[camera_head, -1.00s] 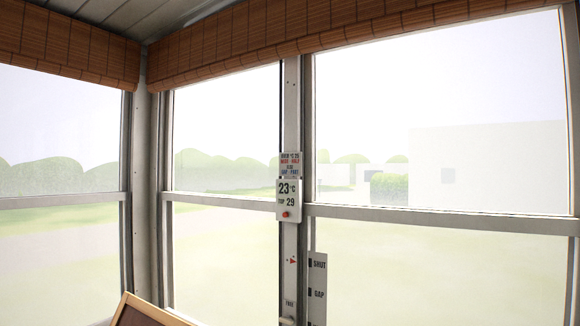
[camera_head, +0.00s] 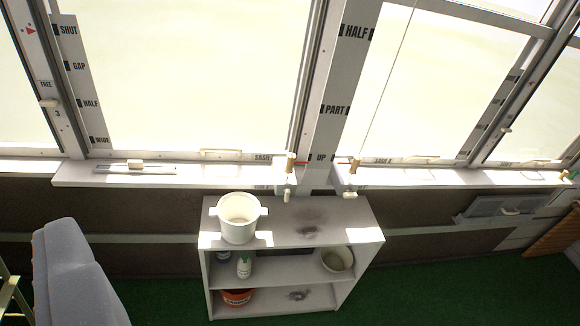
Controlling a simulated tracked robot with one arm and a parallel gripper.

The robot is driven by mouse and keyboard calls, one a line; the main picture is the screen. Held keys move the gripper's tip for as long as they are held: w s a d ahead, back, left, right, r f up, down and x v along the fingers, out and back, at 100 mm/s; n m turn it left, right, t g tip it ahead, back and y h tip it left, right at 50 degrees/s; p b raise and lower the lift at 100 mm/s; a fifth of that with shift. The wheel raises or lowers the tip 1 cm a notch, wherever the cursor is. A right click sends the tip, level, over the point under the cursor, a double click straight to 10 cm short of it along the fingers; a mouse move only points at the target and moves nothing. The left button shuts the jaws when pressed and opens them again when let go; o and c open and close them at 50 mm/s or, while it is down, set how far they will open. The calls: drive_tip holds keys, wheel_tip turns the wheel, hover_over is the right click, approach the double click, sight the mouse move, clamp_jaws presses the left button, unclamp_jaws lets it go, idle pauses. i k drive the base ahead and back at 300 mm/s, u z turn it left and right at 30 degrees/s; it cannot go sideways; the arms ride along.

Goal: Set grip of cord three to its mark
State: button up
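Two small tan wooden grips are at sill height beside the middle window post, a left grip (camera_head: 291,163) and a right grip (camera_head: 353,166). A thin cord (camera_head: 390,80) slants down the right window towards the right grip. A white cleat-like piece (camera_head: 287,195) is below the left grip, and another (camera_head: 350,194) below the right. I cannot read which cord is three. My gripper is not in view.
A shelf unit (camera_head: 360,240) stands below the post, with a white pot (camera_head: 239,218) on top. A grey chair (camera_head: 75,275) is at the lower left. The left strip (camera_head: 78,80) reads SHUT, GAP, HALF, WIDE; a latch (camera_head: 48,103) marked 3 is beside it. Green floor shows at right.

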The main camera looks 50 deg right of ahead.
sight(290, 161)
drive_tip(key=k, duration=0.45)
drive_tip(key=z, duration=0.55)
drive_tip(key=i, duration=1)
drive_tip(key=z, duration=0.55)
